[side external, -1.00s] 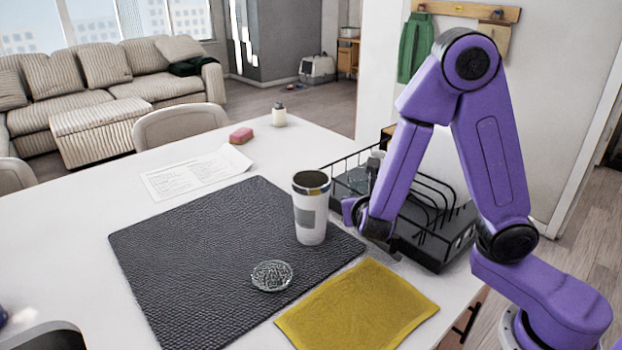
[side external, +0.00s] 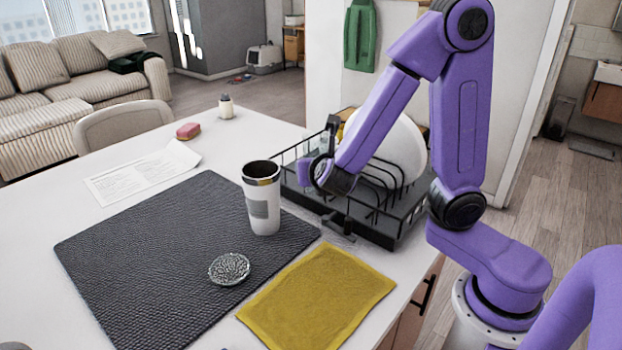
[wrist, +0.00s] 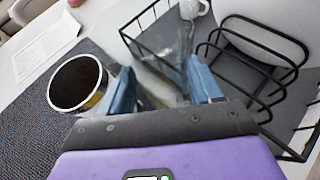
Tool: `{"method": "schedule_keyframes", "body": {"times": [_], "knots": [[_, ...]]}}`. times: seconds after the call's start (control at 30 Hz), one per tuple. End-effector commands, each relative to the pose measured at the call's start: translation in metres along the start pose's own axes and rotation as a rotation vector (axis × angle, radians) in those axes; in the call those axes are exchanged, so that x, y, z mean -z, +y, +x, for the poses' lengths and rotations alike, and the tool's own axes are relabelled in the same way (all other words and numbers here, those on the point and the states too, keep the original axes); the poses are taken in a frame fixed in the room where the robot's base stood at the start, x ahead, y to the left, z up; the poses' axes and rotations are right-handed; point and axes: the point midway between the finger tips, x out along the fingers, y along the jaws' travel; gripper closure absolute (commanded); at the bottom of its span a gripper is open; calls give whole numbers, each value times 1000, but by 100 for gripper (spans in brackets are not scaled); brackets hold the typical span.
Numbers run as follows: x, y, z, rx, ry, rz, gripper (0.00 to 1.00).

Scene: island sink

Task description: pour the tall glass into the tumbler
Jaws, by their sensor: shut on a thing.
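The tumbler (side external: 262,208) is a white cup with a metal rim and dark inside, upright on the dark textured mat. It also shows at the left of the wrist view (wrist: 75,83), open end up. My gripper (wrist: 162,88) is shut on a clear, hard-to-see glass (wrist: 165,62), which I take as the tall glass. In the side view my gripper is right of the tumbler, over the near side of the dish rack, apart from the tumbler. The glass's tilt and contents cannot be made out.
The black wire dish rack (side external: 382,222) holds a white plate (side external: 402,150) close by my gripper. A round glass dish (side external: 230,268) lies on the mat (side external: 135,262). A yellow cloth (side external: 318,298) lies in front.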

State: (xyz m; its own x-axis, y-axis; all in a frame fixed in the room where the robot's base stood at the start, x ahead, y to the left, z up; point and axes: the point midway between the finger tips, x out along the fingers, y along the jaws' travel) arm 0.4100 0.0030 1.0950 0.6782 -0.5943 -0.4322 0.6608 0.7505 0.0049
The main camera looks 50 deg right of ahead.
Motion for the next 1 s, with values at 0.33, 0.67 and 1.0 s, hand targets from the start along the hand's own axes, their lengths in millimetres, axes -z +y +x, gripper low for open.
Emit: {"method": "schedule_keyframes", "body": {"times": [0.33,0.67,1.0], "knots": [[-52,0,-24,-3,70,14,73],[-45,12,-27,101,312,94,73],[-31,75,-48,45,700,107,73]]}}
